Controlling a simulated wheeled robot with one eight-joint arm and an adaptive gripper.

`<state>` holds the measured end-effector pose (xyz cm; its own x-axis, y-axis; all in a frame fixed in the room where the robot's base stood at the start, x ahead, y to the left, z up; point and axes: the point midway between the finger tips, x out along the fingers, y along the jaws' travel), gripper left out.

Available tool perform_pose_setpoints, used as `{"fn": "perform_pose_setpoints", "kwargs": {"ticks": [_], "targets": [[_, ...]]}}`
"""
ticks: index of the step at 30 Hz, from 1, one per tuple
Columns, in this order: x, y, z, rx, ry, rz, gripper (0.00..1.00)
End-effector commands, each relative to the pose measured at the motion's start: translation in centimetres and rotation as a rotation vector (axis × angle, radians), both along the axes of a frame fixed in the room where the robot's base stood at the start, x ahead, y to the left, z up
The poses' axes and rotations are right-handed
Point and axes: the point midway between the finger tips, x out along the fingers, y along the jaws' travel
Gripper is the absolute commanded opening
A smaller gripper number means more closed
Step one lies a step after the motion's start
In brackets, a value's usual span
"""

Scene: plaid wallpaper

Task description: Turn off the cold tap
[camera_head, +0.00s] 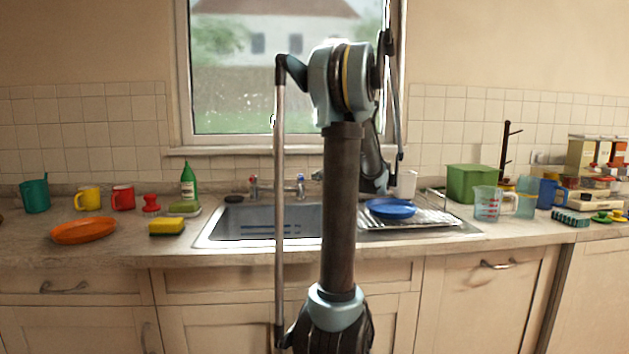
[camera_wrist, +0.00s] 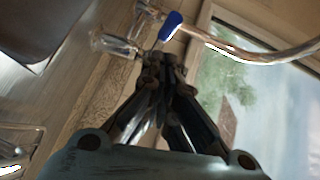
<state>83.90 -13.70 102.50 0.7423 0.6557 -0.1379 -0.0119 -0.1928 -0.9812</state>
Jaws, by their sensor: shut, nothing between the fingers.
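The cold tap's blue lever (camera_wrist: 170,26) shows in the wrist view, just beyond the fingertips of my gripper (camera_wrist: 162,62). The fingers are shut and empty. I cannot tell whether they touch the lever. The tap's shiny metal body (camera_wrist: 118,46) lies to the left of the fingertips, partly behind them. In the head view the blue-marked cold tap (camera_head: 301,184) stands at the back of the sink, with the red-marked hot tap (camera_head: 253,186) to its left. My arm hides part of the area right of the cold tap, and the fingertips cannot be made out there.
A curved metal pipe (camera_wrist: 250,56) runs right from near the lever. The sink (camera_head: 262,220) is in front of the taps, with a blue plate (camera_head: 390,208) on the drainer to its right. A green bottle (camera_head: 188,181) stands left of the taps. The window (camera_head: 240,85) is behind.

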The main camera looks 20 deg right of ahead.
Motion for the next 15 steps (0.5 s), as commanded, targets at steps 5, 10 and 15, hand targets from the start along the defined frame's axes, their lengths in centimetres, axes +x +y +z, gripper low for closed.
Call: {"fn": "perform_pose_setpoints", "kwargs": {"ticks": [5, 10, 15], "targets": [[-1.7, -2.2, 0.5, 0.0, 0.0, 0.001, 0.0], [-4.0, -3.8, 0.9, -0.001, 0.0, 0.002, 0.0], [-6.0, -5.3, 1.2, -0.001, 0.0, 0.005, 0.0]]}}
